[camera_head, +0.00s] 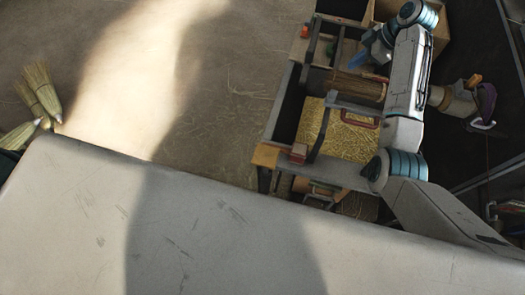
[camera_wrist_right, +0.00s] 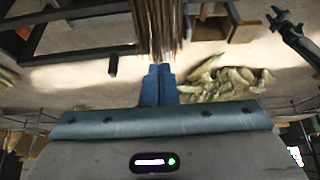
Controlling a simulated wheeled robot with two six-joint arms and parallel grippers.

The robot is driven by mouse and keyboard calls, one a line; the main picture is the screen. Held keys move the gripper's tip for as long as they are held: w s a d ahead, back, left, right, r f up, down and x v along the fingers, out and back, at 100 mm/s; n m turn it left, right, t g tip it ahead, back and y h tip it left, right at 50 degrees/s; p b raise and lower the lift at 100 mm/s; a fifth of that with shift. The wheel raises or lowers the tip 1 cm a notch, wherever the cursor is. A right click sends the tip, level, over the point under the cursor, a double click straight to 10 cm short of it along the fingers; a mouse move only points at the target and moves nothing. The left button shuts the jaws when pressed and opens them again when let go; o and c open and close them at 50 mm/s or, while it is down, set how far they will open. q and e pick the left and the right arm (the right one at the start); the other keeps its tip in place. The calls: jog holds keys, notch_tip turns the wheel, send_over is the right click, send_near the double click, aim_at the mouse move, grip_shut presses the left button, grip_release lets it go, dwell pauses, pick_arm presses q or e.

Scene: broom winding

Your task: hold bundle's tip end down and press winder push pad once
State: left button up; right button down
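A straw bundle (camera_head: 352,88) lies across the dark-framed winder bench (camera_head: 284,108) at the upper right of the head view. In the right wrist view the bundle's straw (camera_wrist_right: 158,28) stands straight ahead of my fingers. My right gripper (camera_head: 358,58) is over the back part of the bench, beside the bundle. Its two blue fingers (camera_wrist_right: 158,70) are together, with no object visible between them. The tips overlap the straw ends in the picture; I cannot tell whether they touch. I cannot surely pick out the push pad. My left gripper is out of view.
A yellow block (camera_head: 265,155) and a reddish block (camera_head: 298,152) sit at the bench's near left corner. A straw-filled tray (camera_head: 342,132) is below the bundle. Finished brooms (camera_head: 40,92) lie at the far left. A pale surface (camera_head: 150,220) fills the foreground.

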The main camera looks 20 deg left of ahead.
jog(key=shift+r, duration=2.4)
